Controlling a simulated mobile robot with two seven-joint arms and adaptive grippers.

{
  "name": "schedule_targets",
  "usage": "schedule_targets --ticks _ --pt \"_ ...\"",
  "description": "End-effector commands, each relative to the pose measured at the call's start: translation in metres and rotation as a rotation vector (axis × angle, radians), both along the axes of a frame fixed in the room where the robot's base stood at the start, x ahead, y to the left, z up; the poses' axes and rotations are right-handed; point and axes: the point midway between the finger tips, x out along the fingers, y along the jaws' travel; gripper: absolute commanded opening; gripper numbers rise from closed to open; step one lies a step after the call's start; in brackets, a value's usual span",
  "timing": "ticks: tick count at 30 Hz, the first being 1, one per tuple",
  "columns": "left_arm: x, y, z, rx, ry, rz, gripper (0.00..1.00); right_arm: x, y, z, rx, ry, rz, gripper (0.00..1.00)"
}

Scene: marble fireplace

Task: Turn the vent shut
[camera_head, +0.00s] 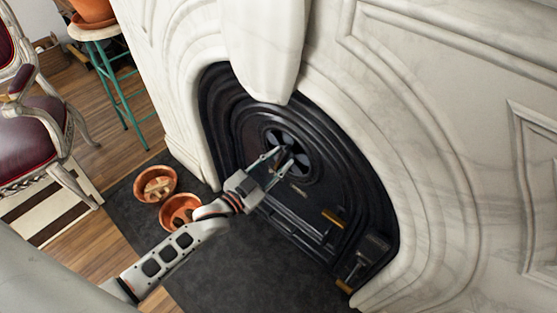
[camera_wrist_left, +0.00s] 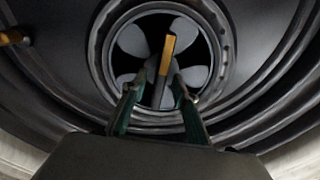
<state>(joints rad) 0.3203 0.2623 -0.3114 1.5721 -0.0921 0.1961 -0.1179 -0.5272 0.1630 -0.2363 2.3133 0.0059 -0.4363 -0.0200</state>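The round vent (camera_head: 288,150) sits in the black fireplace front, with light grey petal shapes between dark parts. It also fills the upper middle of the left wrist view (camera_wrist_left: 132,40). A brass-tipped handle (camera_wrist_left: 168,48) stands out from its centre. My left gripper (camera_head: 286,156) is at the vent, its fingers visibly apart. In the left wrist view the fingers (camera_wrist_left: 160,85) lie on either side of the handle; I see no clear grip on it. The gripper covers the vent's lower part. My right gripper is not in view.
The marble surround (camera_head: 410,150) curves closely around the black front. Brass-tipped fittings (camera_head: 333,218) stick out lower right of the vent. Two terracotta bowls (camera_head: 156,184) stand on the dark hearth (camera_head: 240,270). A chair (camera_head: 32,135) and teal-legged stool (camera_head: 110,80) stand at left.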

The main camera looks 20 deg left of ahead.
Motion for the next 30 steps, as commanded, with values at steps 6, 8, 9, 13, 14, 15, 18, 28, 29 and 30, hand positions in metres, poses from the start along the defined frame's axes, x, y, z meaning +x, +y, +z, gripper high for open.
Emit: schedule_targets --ticks 6,8,9,13,14,15,18,28,29,30 --pt "-0.01 0.003 -0.001 -0.001 0.002 -0.001 0.28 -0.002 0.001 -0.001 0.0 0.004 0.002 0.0" --pt "-0.018 0.006 -0.001 -0.001 0.003 0.0 0.28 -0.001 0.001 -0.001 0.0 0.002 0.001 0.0" --pt "-0.025 0.009 -0.001 0.0 0.002 0.0 0.28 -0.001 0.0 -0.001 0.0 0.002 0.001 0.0" --pt "-0.05 0.018 -0.001 0.001 0.004 0.0 0.28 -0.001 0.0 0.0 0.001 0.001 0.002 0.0" --pt "-0.056 0.02 -0.002 0.0 0.004 -0.001 0.28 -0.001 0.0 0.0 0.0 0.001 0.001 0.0" --pt "-0.064 0.023 -0.002 0.0 0.003 0.0 0.28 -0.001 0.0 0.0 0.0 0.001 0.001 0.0" --pt "-0.081 0.03 -0.001 0.001 0.003 0.0 0.28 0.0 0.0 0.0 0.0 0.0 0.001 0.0" --pt "-0.112 0.041 0.0 0.0 0.0 0.0 0.28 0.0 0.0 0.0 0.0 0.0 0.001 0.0" --pt "-0.112 0.041 0.0 0.0 0.0 0.0 0.28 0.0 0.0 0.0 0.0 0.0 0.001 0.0" --pt "-0.113 0.041 0.0 0.0 0.0 0.0 0.28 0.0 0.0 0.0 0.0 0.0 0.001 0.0"
